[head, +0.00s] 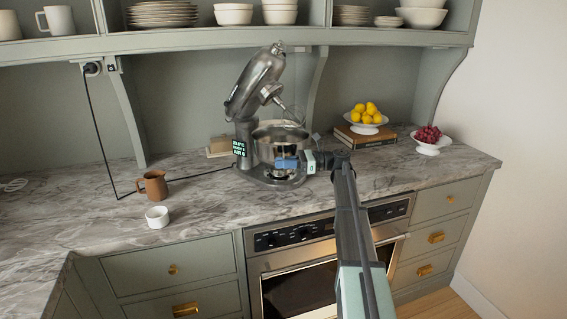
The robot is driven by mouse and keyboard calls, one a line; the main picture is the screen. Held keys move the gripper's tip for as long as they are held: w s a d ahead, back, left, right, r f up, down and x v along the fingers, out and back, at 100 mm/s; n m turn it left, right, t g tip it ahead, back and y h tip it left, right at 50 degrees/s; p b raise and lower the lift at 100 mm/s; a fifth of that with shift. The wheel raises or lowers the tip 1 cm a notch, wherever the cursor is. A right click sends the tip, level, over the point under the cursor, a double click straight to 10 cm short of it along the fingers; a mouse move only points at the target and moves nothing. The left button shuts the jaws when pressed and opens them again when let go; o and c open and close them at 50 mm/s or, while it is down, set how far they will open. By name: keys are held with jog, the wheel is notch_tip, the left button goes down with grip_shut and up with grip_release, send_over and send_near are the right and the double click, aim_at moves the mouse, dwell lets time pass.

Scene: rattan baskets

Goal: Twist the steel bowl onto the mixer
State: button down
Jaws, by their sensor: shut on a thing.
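The steel bowl (281,139) is upright at the base of the mixer (254,86), below the whisk. The mixer's head is tilted up, and the whisk hangs near the bowl's rim. My gripper (288,162) reaches in from the right and is shut at the front of the bowl, on its side or handle. The exact contact is too small to see. My gripper partly covers the bowl's lower front. Whether the bowl is locked into the mixer's base (275,179) cannot be told.
A brown mug (154,184) and a white cup (157,217) stand to the left on the marble counter (85,220). A lemon bowl on books (366,133) and a grape bowl (430,143) stand to the right. A power cord (98,140) runs along the counter to the mixer. Shelves hang above.

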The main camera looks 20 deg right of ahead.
jog(key=shift+f, duration=0.4)
dwell(1.2)
jog(key=shift+w+a+m+t, duration=0.15)
jog(key=shift+a+m+t, duration=0.35)
jog(key=shift+a+t, duration=0.2)
jog(key=shift+a, duration=0.1)
jog(key=shift+w+a+m+t+h, duration=0.3)
jog(key=shift+a+m+t+h, duration=0.25)
jog(key=shift+t, duration=0.35)
jog(key=shift+w+a, duration=0.1)
jog(key=shift+a, duration=0.1)
jog(key=shift+w+a+m+t+h, duration=0.2)
jog(key=shift+a+m+t+h, duration=0.2)
jog(key=shift+m+t, duration=0.25)
jog(key=shift+w+a, duration=0.15)
